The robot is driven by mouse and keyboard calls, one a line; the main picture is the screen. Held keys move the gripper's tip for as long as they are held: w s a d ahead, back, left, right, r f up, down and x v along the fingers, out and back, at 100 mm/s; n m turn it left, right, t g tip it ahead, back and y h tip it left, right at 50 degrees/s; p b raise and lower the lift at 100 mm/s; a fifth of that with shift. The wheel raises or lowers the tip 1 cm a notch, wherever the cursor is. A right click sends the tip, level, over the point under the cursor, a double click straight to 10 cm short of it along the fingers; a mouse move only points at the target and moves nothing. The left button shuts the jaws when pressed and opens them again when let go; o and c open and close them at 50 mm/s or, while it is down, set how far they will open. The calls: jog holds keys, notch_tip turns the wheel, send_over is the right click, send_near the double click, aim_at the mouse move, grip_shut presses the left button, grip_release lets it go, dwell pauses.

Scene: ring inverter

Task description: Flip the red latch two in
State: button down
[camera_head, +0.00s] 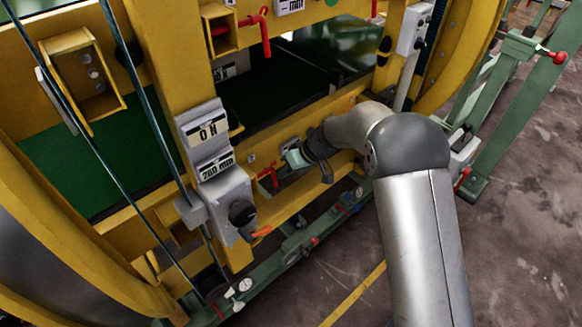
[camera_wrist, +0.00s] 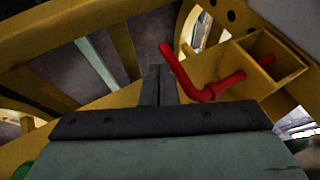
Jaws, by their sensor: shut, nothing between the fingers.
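A red latch (camera_head: 267,176) is on the lower yellow beam in the head view, just left of my gripper (camera_head: 294,157). In the wrist view a bent red latch (camera_wrist: 190,75) comes out of a yellow box bracket (camera_wrist: 265,65), and its long arm slants up to the left. My gripper's fingers (camera_wrist: 158,72) are shut and empty, standing upright just left of that arm. I cannot tell whether they touch it. In the head view the fingertips are hard to make out against the beam.
A second red latch (camera_head: 258,26) sits by a yellow bracket (camera_head: 219,28) higher up. Left of my gripper, a grey control box (camera_head: 228,195) with a black knob (camera_head: 242,213) sticks out. Steel rods (camera_head: 140,90) cross the left side. A green rail (camera_head: 285,250) runs below.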

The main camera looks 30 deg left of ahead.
jog(key=s+b, duration=0.1)
jog(key=s+a+b, duration=0.1)
jog(key=s, duration=0.1)
jog(key=shift+s+b, duration=0.3)
jog(key=shift+b, duration=0.1)
jog(key=shift+f, duration=0.1)
jog(key=b, duration=0.3)
send_near(276, 179)
jog(key=w+d+r, duration=0.1)
jog(key=w+d, duration=0.1)
jog(key=w, duration=0.1)
jog(key=shift+d+r, duration=0.35)
